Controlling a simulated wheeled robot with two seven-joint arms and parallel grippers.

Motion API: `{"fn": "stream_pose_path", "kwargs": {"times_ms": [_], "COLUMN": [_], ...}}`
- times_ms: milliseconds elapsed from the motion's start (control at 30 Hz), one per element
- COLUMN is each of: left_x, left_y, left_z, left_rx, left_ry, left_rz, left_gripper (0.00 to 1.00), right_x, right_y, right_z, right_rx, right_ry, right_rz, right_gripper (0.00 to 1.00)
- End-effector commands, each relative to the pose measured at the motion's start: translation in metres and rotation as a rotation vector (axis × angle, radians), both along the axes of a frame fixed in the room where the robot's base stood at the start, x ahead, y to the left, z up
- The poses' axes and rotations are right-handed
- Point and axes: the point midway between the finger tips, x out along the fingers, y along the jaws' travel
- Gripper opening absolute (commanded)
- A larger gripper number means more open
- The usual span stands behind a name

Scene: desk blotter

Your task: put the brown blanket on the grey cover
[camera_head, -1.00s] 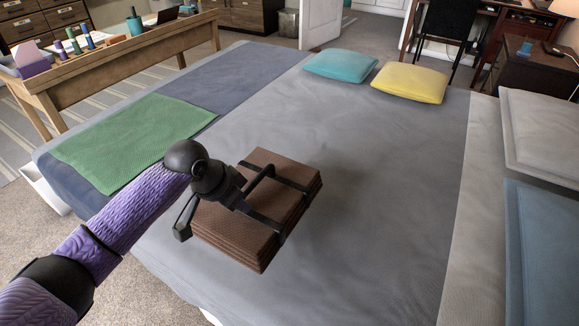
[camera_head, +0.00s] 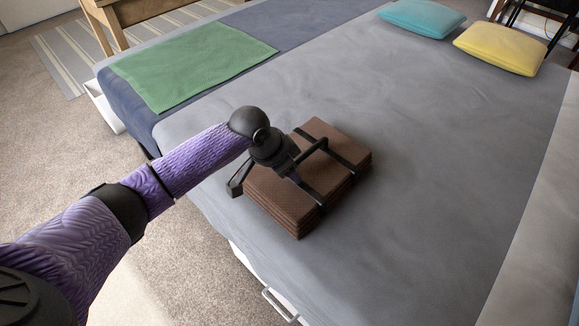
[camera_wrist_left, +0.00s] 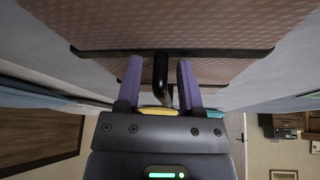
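The brown blanket (camera_head: 290,200) is a folded stack with two black straps and a black handle (camera_head: 318,146) on top. It lies on the grey cover (camera_head: 430,190) of the bed, near the bed's front left edge, as far as I can see. My left gripper (camera_head: 298,163) is at the handle above the blanket. In the left wrist view, its two purple fingers (camera_wrist_left: 160,82) stand on either side of the black handle, with gaps visible, so it is open around it. The brown blanket (camera_wrist_left: 215,72) fills the upper part of that view. My right gripper is out of view.
A green mat (camera_head: 195,70) lies on the dark blue strip at the bed's left. Teal (camera_head: 422,17) and yellow (camera_head: 500,48) pillows lie at the back right. The cover right of the blanket is clear. A wooden bench (camera_head: 120,15) stands beyond the bed.

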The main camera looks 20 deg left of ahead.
Motion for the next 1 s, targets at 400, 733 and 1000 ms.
{"fn": "stream_pose_path", "kwargs": {"times_ms": [400, 733, 1000], "left_x": [-0.004, -0.034, -0.041], "left_y": [0.004, 0.026, 0.031], "left_z": [0.022, 0.102, 0.112], "left_rx": [0.001, 0.001, -0.001], "left_ry": [-0.006, -0.005, 0.001], "left_rz": [0.0, -0.001, 0.0], "left_gripper": [0.56, 0.56, 0.56], "right_x": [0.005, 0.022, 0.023], "right_y": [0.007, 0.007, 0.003], "right_z": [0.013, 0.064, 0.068], "right_rx": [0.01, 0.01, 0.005], "right_ry": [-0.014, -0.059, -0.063], "right_rz": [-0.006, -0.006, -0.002], "right_gripper": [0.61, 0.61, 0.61]}}
